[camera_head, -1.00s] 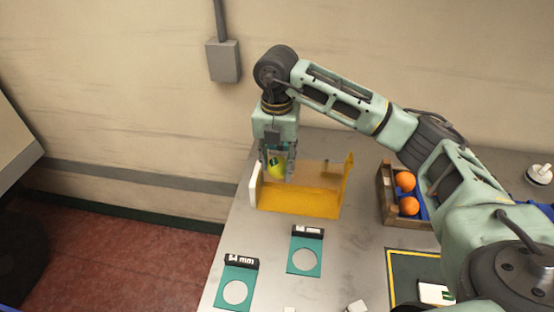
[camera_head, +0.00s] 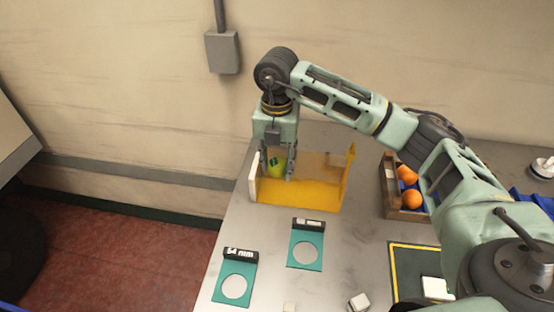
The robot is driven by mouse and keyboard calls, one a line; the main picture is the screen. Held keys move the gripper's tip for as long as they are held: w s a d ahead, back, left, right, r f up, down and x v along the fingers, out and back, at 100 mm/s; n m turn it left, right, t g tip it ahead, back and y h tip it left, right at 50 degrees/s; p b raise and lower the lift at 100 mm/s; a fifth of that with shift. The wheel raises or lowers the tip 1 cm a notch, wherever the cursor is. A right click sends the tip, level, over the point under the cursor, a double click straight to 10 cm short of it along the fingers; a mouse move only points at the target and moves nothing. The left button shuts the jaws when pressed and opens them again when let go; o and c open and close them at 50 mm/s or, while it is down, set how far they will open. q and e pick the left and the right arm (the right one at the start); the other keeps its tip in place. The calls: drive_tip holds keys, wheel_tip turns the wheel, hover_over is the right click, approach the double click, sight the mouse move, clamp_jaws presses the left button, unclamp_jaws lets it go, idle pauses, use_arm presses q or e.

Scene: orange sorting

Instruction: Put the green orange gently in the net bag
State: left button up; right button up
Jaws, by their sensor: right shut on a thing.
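My right gripper (camera_head: 277,168) points straight down over the left part of a yellow see-through holder (camera_head: 315,197), which has a white panel on its left side. The gripper is shut on the green orange (camera_head: 277,170), which shows yellow-green between the fingers, with a dark green mark on it. The orange is low in the holder's opening, behind its front edge; I cannot tell whether it touches the bottom. No mesh of a net bag can be made out. My left gripper is not in view.
A wooden crate (camera_head: 389,190) with several oranges (camera_head: 411,198) stands to the right. Two teal gauge plates with round holes, one at the front left (camera_head: 218,285) and one nearer the middle (camera_head: 307,263), lie on the grey table (camera_head: 350,240). Small white blocks (camera_head: 359,302) lie at the front.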

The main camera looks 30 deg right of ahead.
drive_tip(key=shift+f+b, duration=1)
drive_tip(key=shift+f, duration=0.45)
drive_tip(key=o, duration=1.3)
drive_tip(key=shift+c, duration=0.2)
drive_tip(key=shift+r, duration=0.1)
drive_tip(key=shift+r+p, duration=2.7)
drive_tip(key=shift+r, duration=1.25)
drive_tip(key=shift+f, duration=0.1)
